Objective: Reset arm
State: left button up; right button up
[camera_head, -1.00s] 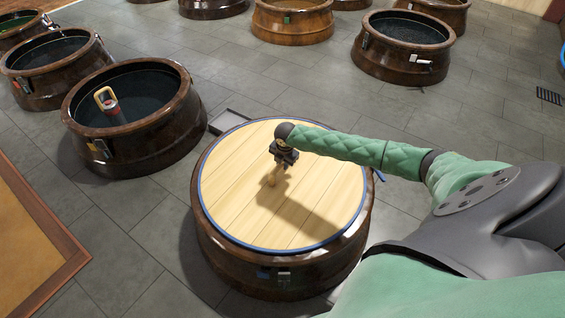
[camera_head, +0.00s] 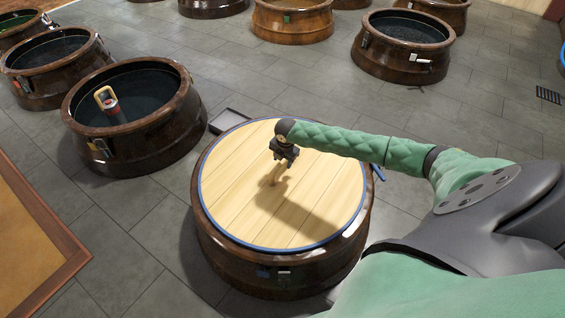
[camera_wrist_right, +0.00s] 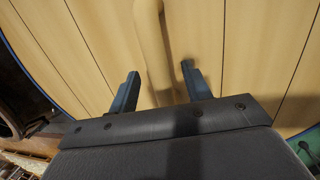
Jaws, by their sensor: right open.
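My right gripper (camera_head: 285,156) is above the wooden lid of the nearest jar, close to the lid's upright wooden handle (camera_head: 275,175). In the right wrist view its two fingers (camera_wrist_right: 160,85) are spread apart. The handle (camera_wrist_right: 150,40) shows between and beyond them, and I cannot tell its exact distance. The pale plank lid (camera_head: 235,200) with a blue rim lies on the dark brown jar (camera_head: 240,263). My right arm comes in from the right. My left gripper is not in view.
An open jar (camera_head: 140,160) with a red, yellow-handled object (camera_head: 108,102) in it stands at the left. More open jars line the back, including one at the upper right (camera_head: 400,70). A grey tray (camera_head: 230,120) lies behind the lidded jar. Tiled floor between is clear.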

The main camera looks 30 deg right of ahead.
jog(key=r, duration=0.3)
jog(key=s+r, duration=0.1)
jog(key=r, duration=0.1)
jog(key=shift+a+r, duration=0.1)
jog(key=shift+r, duration=0.2)
